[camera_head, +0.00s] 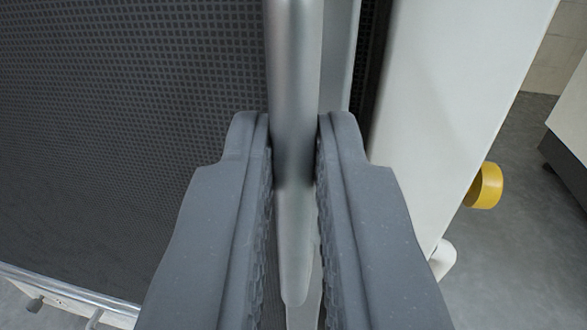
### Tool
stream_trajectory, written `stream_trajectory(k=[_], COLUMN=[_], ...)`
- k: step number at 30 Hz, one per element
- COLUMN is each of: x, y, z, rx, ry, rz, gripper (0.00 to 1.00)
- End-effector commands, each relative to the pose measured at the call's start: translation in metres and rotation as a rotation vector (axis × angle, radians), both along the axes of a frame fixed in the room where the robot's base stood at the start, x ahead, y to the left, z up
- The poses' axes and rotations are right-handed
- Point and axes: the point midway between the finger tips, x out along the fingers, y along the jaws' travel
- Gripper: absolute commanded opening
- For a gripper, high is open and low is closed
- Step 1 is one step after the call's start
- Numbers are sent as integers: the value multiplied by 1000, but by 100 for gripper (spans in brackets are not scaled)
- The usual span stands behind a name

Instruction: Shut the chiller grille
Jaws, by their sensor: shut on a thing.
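The chiller grille (130,130) is a dark mesh panel filling the left of the view. A vertical metal handle bar (295,70) runs down the middle, at the grille's right side. My gripper (294,150) has a finger on each side of the bar and is shut on it. The bar's rounded lower end shows between the fingers. A dark gap shows between the grille's edge strip and the white cabinet side (450,100). How far the grille stands open is hard to tell from this view.
A yellow round knob (485,187) sticks out from the right side of the white cabinet, with a white rounded part (442,258) below it. Grey floor (515,255) is open at the right. A dark-based unit (570,130) stands at the far right edge.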

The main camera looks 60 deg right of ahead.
Motion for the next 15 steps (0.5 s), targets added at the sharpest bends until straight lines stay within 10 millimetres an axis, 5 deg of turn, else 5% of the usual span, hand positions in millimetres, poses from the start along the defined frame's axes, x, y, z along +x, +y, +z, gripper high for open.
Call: stream_trajectory(k=[7, 9, 10, 15], x=[6, 6, 6, 4], y=[4, 4, 4, 3], z=[2, 3, 3, 2], rx=[-1, 0, 0, -1], ry=[-3, -4, -4, -3], rz=[14, 14, 14, 11], gripper=[0, 27, 33, 33])
